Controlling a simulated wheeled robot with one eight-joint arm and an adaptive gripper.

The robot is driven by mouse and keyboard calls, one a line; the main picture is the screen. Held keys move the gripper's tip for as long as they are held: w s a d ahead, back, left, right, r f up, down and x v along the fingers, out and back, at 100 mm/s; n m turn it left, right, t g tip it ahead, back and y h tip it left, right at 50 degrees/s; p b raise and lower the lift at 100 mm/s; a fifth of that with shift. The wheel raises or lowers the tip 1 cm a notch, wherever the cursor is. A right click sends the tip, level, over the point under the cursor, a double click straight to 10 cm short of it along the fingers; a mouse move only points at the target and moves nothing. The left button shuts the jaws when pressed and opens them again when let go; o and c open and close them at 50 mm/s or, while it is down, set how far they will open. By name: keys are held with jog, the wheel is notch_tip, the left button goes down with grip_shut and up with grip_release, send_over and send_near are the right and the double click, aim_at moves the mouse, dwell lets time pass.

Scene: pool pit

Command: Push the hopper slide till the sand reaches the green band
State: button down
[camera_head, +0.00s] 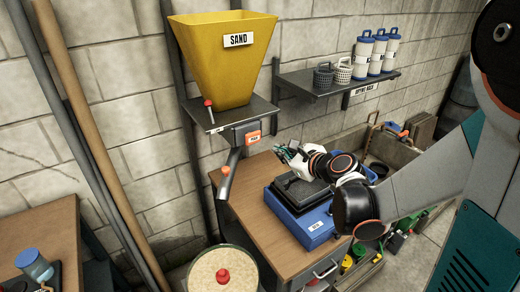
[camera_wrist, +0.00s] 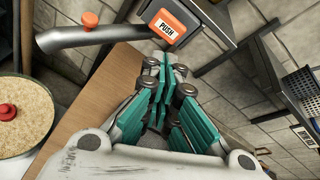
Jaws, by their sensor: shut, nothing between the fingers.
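The yellow hopper (camera_head: 228,62) marked SAND stands on a dark wall shelf. Under the shelf is the slide, an orange block marked PUSH (camera_head: 253,136); it also shows close up in the wrist view (camera_wrist: 173,22). My gripper (camera_head: 283,152) is shut and empty, to the right of and slightly below the block. In the wrist view the teal fingertips (camera_wrist: 163,62) point toward the block with a small apparent gap. I cannot make out a green band or a sand level against one.
A round tub of sand (camera_head: 192,277) with a red knob stands at the bench's left. A blue scale (camera_head: 308,226) with a black top sits on the wooden bench (camera_head: 255,182) below my arm. A right-hand shelf (camera_head: 330,84) holds several containers.

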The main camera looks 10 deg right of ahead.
jog(key=m, duration=0.1)
jog(key=s+m, duration=0.1)
jog(key=m, duration=0.1)
jog(key=s+m, duration=0.1)
jog(key=m, duration=0.1)
jog(key=shift+d+f+t+b, duration=0.1)
jog(key=shift+f+t+b, duration=0.2)
jog(key=shift+t+b, duration=0.1)
jog(key=b, duration=0.3)
send_near(255, 138)
jog(key=w+a+f, duration=0.2)
jog(key=w+f, duration=0.2)
jog(key=shift+w+r, duration=0.2)
jog(key=shift+w, duration=0.5)
jog(key=w, duration=0.1)
jog(key=w+a, duration=0.1)
jog(key=w, duration=0.3)
jog(key=shift+w+a, duration=0.1)
jog(key=shift+a, duration=0.25)
